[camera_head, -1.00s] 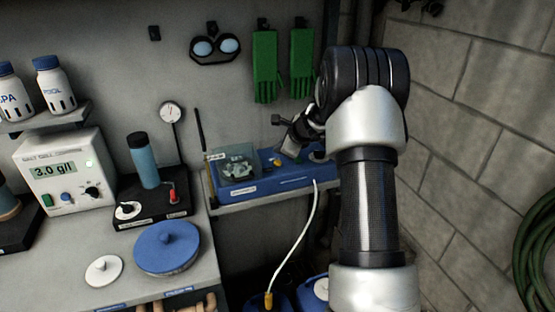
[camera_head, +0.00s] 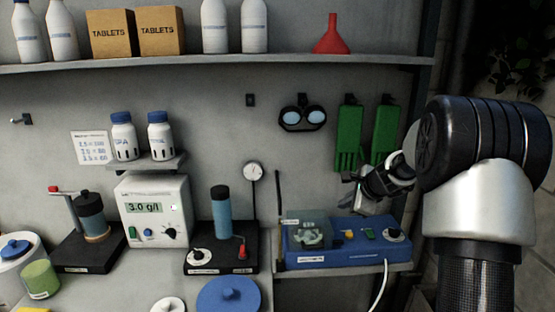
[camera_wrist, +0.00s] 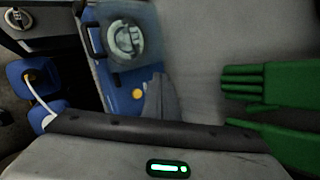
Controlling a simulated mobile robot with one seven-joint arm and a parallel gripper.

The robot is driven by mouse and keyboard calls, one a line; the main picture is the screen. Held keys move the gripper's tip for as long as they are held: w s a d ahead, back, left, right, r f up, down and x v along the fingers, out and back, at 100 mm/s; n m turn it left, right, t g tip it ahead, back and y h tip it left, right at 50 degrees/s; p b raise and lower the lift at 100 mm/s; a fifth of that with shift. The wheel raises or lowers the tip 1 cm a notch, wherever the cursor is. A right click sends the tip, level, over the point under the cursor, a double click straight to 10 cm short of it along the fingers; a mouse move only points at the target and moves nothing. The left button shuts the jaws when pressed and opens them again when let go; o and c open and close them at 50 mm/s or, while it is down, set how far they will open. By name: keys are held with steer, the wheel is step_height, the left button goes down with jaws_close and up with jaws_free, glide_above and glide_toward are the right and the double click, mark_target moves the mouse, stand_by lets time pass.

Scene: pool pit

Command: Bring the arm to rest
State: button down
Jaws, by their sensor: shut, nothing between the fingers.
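My arm comes in from the right of the head view, bent at a large black joint. My gripper (camera_head: 358,190) hangs above the right half of the blue device (camera_head: 330,256), apart from it. It is shut with nothing in it. In the wrist view the device (camera_wrist: 115,85) lies to the left of the grey fingers (camera_wrist: 160,98).
Green gloves (camera_head: 350,138) hang on the wall close behind my gripper; they also show in the wrist view (camera_wrist: 260,85). Goggles (camera_head: 303,118) hang left of them. A shelf (camera_head: 200,64) with bottles and boxes runs above. A meter (camera_head: 155,210) stands left.

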steer(key=s+a+r+n+g+p, duration=0.1)
steer(key=s+a+r+n, duration=0.55)
steer(key=s, duration=0.25)
steer(key=s+a+r+n+g, duration=0.1)
steer(key=s+a+r+n, duration=0.5)
steer(key=s, duration=0.4)
steer(key=s+d+n+g+h+p, duration=0.1)
steer(key=s+n, duration=0.7)
steer(key=s, duration=1.5)
steer(key=shift+d+r+n+h+p, duration=0.3)
steer(key=shift+d+h, duration=0.2)
steer(key=shift+h, duration=0.2)
